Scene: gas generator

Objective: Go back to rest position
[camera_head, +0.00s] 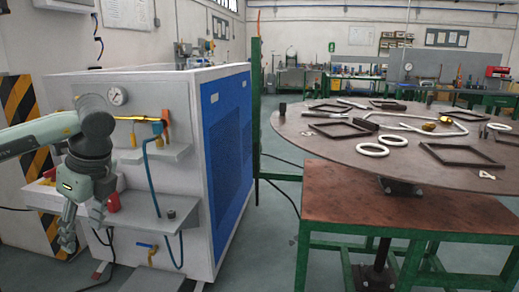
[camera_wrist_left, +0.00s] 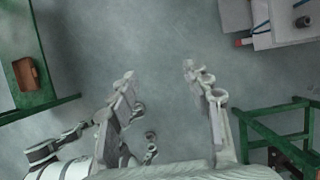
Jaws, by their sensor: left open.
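My left gripper (camera_head: 82,232) hangs at the left of the head view, fingers pointing down, in front of the left part of the white and blue gas generator (camera_head: 190,190). In the left wrist view, the same gripper (camera_wrist_left: 159,74) has its two fingers spread wide apart. Nothing is between them and only grey floor shows beyond. My right gripper is in neither view.
A red knob (camera_head: 113,202) and a grey shelf (camera_head: 150,205) on the generator are close to the gripper. A round table (camera_head: 340,145) with frames and rings stands at the right. Floor (camera_head: 255,255) is clear between generator and table.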

